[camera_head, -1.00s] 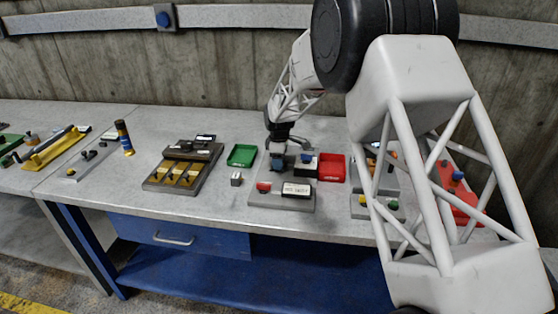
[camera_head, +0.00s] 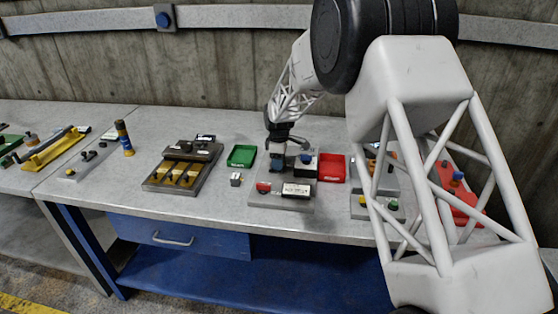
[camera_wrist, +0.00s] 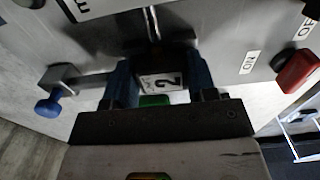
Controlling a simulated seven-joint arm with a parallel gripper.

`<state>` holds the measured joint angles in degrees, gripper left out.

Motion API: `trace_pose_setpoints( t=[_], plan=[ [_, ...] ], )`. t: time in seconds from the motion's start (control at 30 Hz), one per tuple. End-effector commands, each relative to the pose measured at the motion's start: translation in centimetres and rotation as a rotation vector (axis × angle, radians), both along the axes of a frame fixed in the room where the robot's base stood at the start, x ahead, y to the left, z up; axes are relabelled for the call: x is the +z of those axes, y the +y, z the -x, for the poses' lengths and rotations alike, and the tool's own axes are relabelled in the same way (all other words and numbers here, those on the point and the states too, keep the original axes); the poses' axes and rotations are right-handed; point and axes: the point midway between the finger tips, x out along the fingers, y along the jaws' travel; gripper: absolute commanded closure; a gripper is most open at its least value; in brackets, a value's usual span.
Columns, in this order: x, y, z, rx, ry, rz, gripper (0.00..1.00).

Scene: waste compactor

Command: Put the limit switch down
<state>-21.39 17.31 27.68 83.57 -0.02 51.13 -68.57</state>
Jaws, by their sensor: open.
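My gripper (camera_head: 278,161) is low over the grey fixture plate (camera_head: 267,203) near the middle of the bench. In the wrist view my gripper (camera_wrist: 160,75) has its two blue fingers apart.
A red knob (camera_wrist: 298,71) and a blue knob (camera_wrist: 47,107) flank the fingers.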

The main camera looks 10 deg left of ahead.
Motion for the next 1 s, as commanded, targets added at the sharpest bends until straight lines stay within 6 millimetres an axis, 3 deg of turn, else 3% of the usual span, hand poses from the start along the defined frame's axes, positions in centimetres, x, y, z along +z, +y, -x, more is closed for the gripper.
trace_pose_setpoints(
  t=[0.03, 0.13, 0.7, 1.0],
  plan=[
    [-1.2, 0.0, 0.8, 0.001, 0.022, 0.007, 0.31],
    [-0.2, 0.0, 0.7, 0.001, 0.019, 0.006, 0.26],
    [9.5, 0.0, 0.2, 0.0, 0.006, 0.002, 0.26],
    [12.1, -0.1, 0.2, 0.0, 0.006, 0.002, 0.26]
  ],
)
